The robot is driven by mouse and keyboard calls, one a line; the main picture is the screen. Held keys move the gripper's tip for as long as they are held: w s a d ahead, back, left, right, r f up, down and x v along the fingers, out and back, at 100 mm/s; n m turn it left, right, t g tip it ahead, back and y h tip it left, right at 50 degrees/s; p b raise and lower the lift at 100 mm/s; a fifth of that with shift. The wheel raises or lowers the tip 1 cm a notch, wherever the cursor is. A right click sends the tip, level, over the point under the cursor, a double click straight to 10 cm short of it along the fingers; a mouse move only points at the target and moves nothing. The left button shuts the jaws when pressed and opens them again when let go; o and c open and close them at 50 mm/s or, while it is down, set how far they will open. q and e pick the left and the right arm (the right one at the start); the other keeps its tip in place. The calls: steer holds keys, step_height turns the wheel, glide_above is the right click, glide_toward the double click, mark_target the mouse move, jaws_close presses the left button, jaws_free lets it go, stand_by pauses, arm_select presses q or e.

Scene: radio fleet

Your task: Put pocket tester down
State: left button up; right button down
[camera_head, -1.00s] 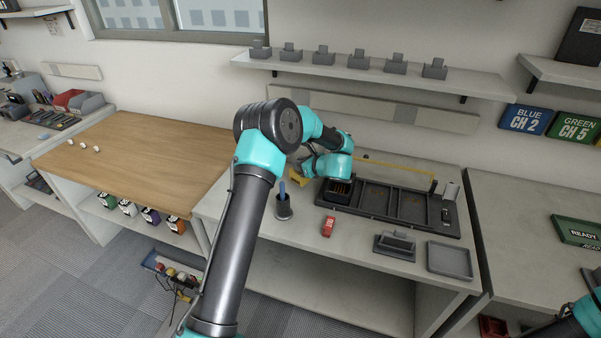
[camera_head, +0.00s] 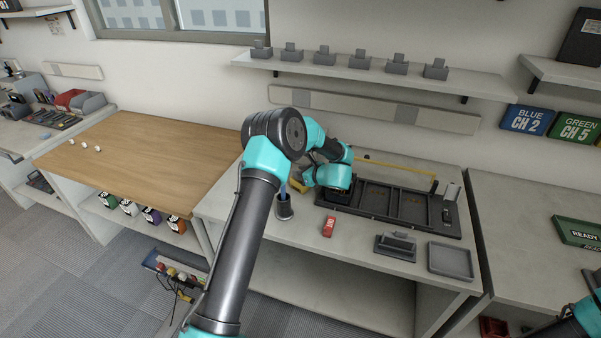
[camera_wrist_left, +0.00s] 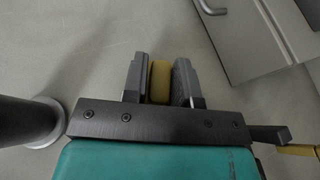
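A yellow block, which looks like the pocket tester (camera_wrist_left: 160,82), sits between the two grey fingers of my left gripper (camera_wrist_left: 160,75) in the left wrist view. The fingers appear to touch it on both sides. In the head view a little yellow (camera_head: 301,186) shows beside my left wrist, above the grey bench near the black tray's left end. My left gripper's fingers are mostly hidden there by my own arm. Whether the block touches the bench is unclear.
A black compartment tray (camera_head: 408,208) stands right of my left gripper, with a yellow bar behind it. A dark cup (camera_head: 284,210) with a blue-handled item stands close by.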

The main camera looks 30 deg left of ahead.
arm_select(q)
steer(key=o, duration=0.3)
steer(key=shift+r, duration=0.15)
steer(key=v, duration=1.2)
arm_select(e)
steer(key=shift+c, duration=1.4)
jaws_free()
